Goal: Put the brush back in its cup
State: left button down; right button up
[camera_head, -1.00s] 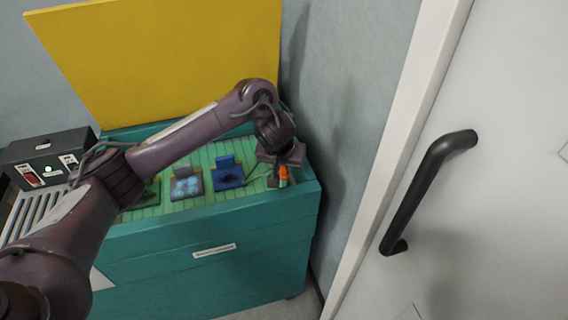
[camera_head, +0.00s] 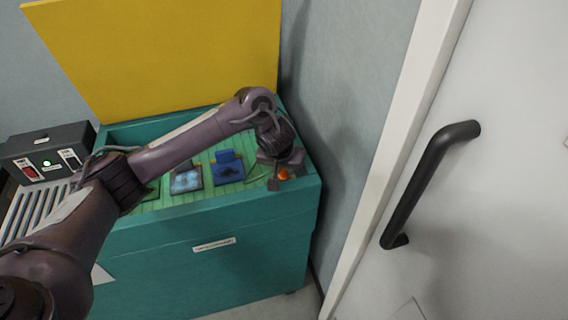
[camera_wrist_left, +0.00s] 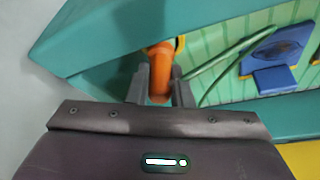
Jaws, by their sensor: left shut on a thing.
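My left gripper (camera_head: 279,181) is at the right end of the teal bin, low over its green slatted floor. It is shut on the orange brush (camera_head: 283,174), of which only a small orange part shows in the head view. In the left wrist view, the brush's orange handle (camera_wrist_left: 160,72) stands between the two grey fingers (camera_wrist_left: 160,88). A small yellow and dark edge (camera_wrist_left: 181,44) shows just beside the handle. I cannot tell if it is the cup's rim; the cup is not clearly visible. My right gripper is not in view.
The teal bin (camera_head: 255,225) has raised walls and an open yellow lid (camera_head: 165,55). A blue block (camera_head: 228,167) and a grey-framed pad (camera_head: 186,180) lie inside, with a green cord (camera_wrist_left: 225,58) near the gripper. A grey wall and door handle (camera_head: 425,185) are at right.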

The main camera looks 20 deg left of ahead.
pick_arm(q)
jog(key=shift+f, duration=0.4)
jog(key=shift+f, duration=0.55)
dwell(0.5)
jog(key=c, duration=1.2)
grip_release()
notch_tip(320, 180, up, 10)
jog(key=p, duration=1.2)
jog(key=shift+f+p, duration=0.25)
jog(key=shift+p, duration=0.1)
